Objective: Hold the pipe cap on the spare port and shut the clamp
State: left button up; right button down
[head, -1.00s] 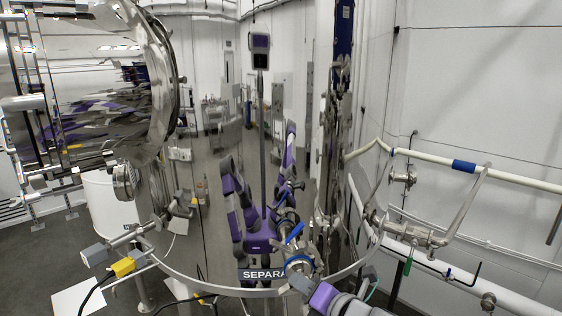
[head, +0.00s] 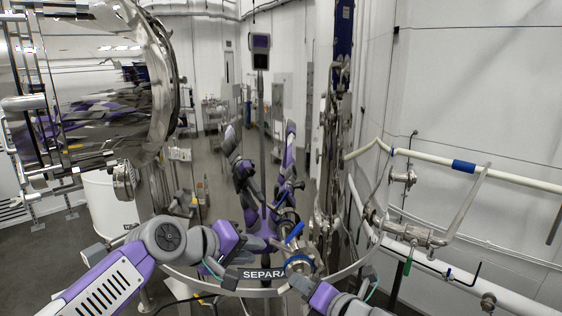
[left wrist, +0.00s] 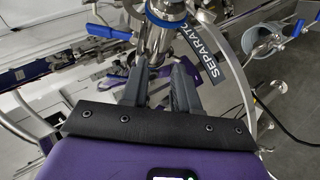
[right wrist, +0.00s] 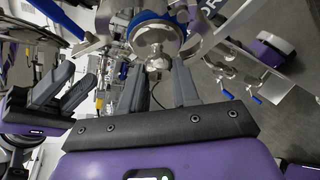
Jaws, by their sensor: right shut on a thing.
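The spare port, with a blue ring (head: 299,262), is low on the shiny tank front, beside the SEPARATOR label. My right gripper (right wrist: 159,82) is shut on the round metal pipe cap (right wrist: 156,42), which lies against the blue ring in the right wrist view. I cannot tell whether it sits flush. The clamp is not clearly distinguishable among the metal parts around the ring. My left gripper (head: 226,278) is left of the port. In the left wrist view its fingers (left wrist: 156,82) are apart and empty, pointing toward the port's metal parts (left wrist: 163,22).
The polished tank (head: 215,190) mirrors my body and arms. A blue-handled valve (head: 294,233) is just above the port. A metal rail (head: 200,283) curves around the tank front. Pipes with a green-handled valve (head: 408,262) stand at the right.

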aim_at(272, 242)
pick_arm(q)
jog(key=w+d, duration=0.2)
jog(key=d, duration=0.1)
jog(key=w+d, duration=0.1)
jog(key=shift+d+f, duration=0.15)
jog(key=shift+d, duration=0.1)
jog(key=shift+s+f, duration=0.1)
jog(key=shift+f, duration=0.1)
pick_arm(e)
jog(key=shift+s+a+r, duration=0.1)
jog(key=shift+s+a, duration=0.1)
